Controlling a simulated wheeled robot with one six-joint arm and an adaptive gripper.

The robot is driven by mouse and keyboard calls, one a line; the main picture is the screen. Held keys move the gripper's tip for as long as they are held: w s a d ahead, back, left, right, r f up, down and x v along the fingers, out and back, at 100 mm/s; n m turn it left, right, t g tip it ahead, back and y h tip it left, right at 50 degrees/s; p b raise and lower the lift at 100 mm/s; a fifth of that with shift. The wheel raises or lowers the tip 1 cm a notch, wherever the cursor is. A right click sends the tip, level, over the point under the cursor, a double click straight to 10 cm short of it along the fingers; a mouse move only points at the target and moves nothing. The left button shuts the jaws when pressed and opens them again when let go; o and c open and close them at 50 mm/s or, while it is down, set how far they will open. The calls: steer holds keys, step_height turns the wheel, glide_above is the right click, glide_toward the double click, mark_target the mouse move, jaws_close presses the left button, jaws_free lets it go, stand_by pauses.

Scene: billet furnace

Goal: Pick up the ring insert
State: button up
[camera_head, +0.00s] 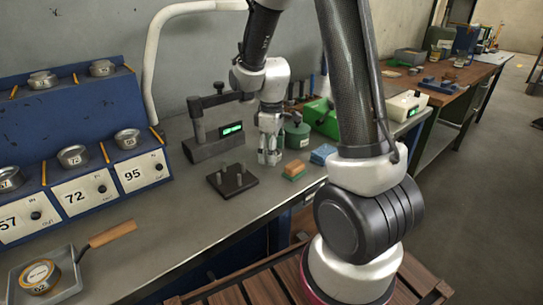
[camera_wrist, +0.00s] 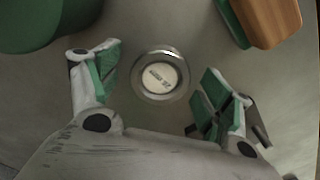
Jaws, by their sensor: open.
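A round metal ring insert (camera_wrist: 160,75) with a pale, lettered label in its centre lies flat on the grey bench, in the middle of the wrist view. My gripper (camera_wrist: 161,88) is open, with one green-padded finger on each side of the ring and a gap to both. Nothing is held. In the head view my gripper (camera_head: 269,158) points straight down, low over the bench between the black pegged plate and the green canister. I cannot make out the ring there; the fingers seem to hide it.
A green canister (camera_head: 297,134) and a wooden-backed brush (camera_head: 293,170) stand close by, both at the wrist view's top edge. A black pegged plate (camera_head: 232,181) and a gauge stand (camera_head: 210,142) are left. A blue rack (camera_head: 75,150) holds more rings. A pan (camera_head: 62,283) lies front left.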

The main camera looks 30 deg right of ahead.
steer(key=c, duration=1.5)
